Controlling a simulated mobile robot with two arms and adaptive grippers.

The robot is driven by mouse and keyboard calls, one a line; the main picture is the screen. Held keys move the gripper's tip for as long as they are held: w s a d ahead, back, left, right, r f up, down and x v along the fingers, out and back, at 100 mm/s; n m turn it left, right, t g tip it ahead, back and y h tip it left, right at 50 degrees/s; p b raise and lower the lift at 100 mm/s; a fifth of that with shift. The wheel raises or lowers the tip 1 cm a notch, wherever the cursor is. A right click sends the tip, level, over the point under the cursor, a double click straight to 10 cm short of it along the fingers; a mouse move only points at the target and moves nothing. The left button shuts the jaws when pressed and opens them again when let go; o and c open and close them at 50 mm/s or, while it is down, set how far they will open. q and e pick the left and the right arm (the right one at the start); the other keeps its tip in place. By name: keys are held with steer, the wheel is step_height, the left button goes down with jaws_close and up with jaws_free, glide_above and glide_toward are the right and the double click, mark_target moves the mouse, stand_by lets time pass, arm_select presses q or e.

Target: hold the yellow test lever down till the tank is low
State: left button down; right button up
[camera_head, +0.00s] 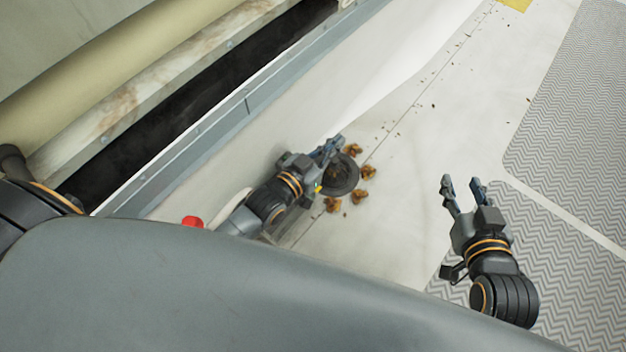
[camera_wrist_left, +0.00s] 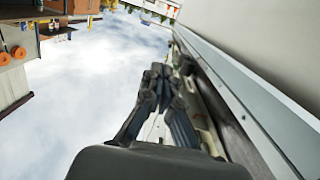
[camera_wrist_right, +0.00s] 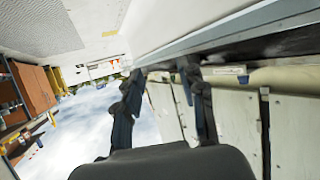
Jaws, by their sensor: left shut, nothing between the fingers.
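A small yellow spot (camera_head: 319,189), possibly part of the test lever, shows beside my left gripper (camera_head: 330,148) in the head view. The arm and gripper cover most of what is there, so I cannot tell whether they touch. My left gripper is shut and empty, just above and left of a dark round drain (camera_head: 346,181). In the left wrist view its fingertips (camera_wrist_left: 158,75) come close together. No tank can be made out. My right gripper (camera_head: 461,187) is open and empty at the right, over the pale roof near the grey mat. Its fingers also show spread in the right wrist view (camera_wrist_right: 162,80).
Brown leaf clumps (camera_head: 359,197) lie around the drain. A red round part (camera_head: 193,221) shows beside my left arm. A grey metal edge (camera_head: 250,98) and a dark gap run along the left. Patterned grey mats (camera_head: 575,120) lie at the right; pale roof between is mostly clear.

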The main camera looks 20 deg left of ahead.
arm_select(q)
steer(key=s+a+f+g+y+p, duration=0.1)
steer(key=s+a+f+g, duration=0.2)
steer(key=f, duration=0.5)
steer(key=s+a+f+g+y+p, duration=0.2)
steer(key=s+a+f+g, duration=0.1)
steer(key=f, duration=0.5)
steer(key=shift+a+f+g+y+p, duration=0.3)
steer(key=shift+a+g, duration=0.2)
steer(key=shift+a, duration=0.45)
arm_select(e)
steer(key=s+d+f+g+h, duration=0.1)
steer(key=s+d+f+g, duration=0.1)
steer(key=s, duration=0.5)
steer(key=s+d+f+g+h, duration=0.1)
steer(key=s+d+f+g, duration=0.2)
steer(key=s+f+g, duration=0.2)
steer(key=shift+s+f+g+h, duration=0.25)
steer(key=shift+s+g+h, duration=0.05)
steer(key=shift+s+g, duration=0.9)
steer(key=shift+w, duration=0.1)
